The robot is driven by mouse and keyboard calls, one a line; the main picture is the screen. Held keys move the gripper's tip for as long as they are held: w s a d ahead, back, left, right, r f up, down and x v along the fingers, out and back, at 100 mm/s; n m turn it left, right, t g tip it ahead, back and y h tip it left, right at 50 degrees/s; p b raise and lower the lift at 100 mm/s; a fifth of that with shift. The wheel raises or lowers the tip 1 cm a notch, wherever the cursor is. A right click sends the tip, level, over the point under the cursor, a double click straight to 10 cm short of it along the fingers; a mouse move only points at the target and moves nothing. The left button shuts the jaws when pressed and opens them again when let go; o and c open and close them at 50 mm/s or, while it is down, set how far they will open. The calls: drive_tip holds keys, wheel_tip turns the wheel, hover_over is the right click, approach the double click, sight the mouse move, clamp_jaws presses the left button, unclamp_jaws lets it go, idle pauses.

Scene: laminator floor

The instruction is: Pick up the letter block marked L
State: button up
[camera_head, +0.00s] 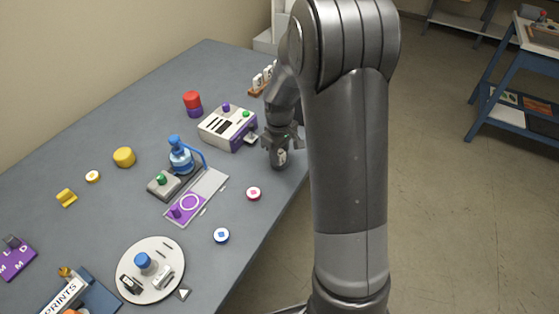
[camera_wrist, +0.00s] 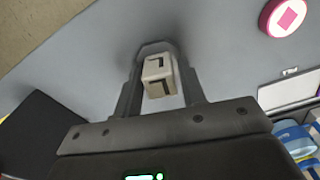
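The letter block marked L (camera_wrist: 158,78) is a small cream block with dark L-shaped marks on the faces I see. In the wrist view it lies between the two fingers of my gripper (camera_wrist: 162,88), close to both. I cannot tell whether the fingers touch it. In the head view my gripper (camera_head: 281,148) points down at the table's right edge, with the block (camera_head: 282,157) low between its fingers. A grey post-like shape (camera_wrist: 152,47) shows around the block's far end; what supports the block is unclear.
The grey table (camera_head: 110,200) carries a white and purple machine (camera_head: 227,127) just left of my gripper. A blue-topped press (camera_head: 180,158) and a round white tray (camera_head: 172,256) stand farther left.

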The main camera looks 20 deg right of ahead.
clamp_jaws()
drive_tip(key=shift+r, duration=0.15)
